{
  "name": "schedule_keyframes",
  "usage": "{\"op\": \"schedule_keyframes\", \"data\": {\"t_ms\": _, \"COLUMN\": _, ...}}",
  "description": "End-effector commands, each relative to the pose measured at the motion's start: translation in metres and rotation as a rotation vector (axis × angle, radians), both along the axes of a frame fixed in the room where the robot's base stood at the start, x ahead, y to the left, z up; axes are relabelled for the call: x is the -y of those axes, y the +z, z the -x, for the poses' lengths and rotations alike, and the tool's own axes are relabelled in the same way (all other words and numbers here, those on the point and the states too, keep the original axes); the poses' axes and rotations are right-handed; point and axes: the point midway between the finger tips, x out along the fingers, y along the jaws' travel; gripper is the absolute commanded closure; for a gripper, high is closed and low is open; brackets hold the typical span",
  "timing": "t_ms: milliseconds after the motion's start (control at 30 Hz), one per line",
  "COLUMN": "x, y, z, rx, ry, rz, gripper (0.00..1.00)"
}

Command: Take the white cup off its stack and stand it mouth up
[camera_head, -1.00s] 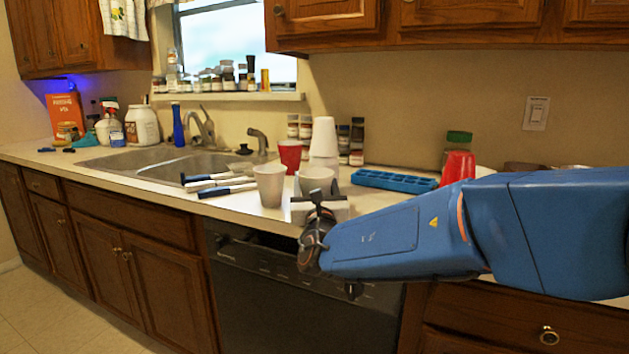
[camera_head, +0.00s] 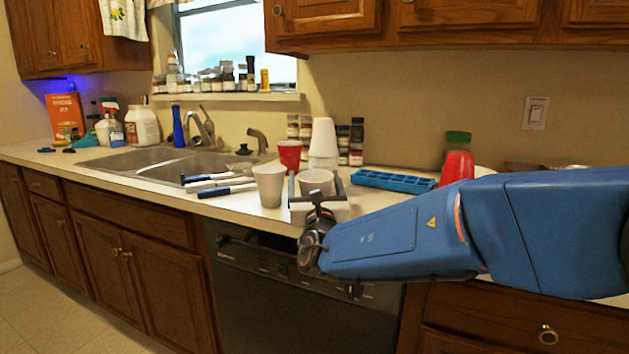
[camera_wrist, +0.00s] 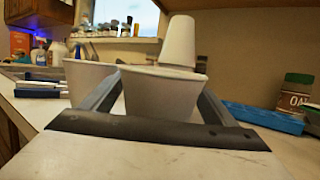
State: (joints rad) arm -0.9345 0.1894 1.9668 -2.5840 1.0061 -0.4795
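A white cup (camera_head: 323,137) stands mouth down at the top of a stack at the back of the counter; it also shows in the wrist view (camera_wrist: 179,40). The stack's lower part is partly hidden by a nearer whitish cup (camera_head: 315,180), which is mouth up. My gripper (camera_head: 315,186) is open, with one finger on each side of this nearer cup. In the wrist view the nearer cup (camera_wrist: 160,97) is between or just beyond the fingers, with small gaps beside its lower body. The fingertips are short of the stack.
Another whitish cup (camera_head: 269,186) stands mouth up just left of my gripper. A red cup (camera_head: 289,155) is left of the stack, and spice jars (camera_head: 356,142) are behind it. A blue tray (camera_head: 394,181) lies to the right. Dark-handled tools (camera_head: 222,184) lie left, by the sink.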

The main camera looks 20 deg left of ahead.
Motion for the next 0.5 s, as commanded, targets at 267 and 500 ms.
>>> {"op": "schedule_keyframes", "data": {"t_ms": 267, "x": 0.002, "y": -0.019, "z": 0.010, "rx": -0.020, "ry": 0.003, "rz": 0.018, "gripper": 0.20}}
{"op": "schedule_keyframes", "data": {"t_ms": 500, "x": 0.020, "y": -0.029, "z": 0.046, "rx": -0.018, "ry": 0.004, "rz": 0.015, "gripper": 0.20}}
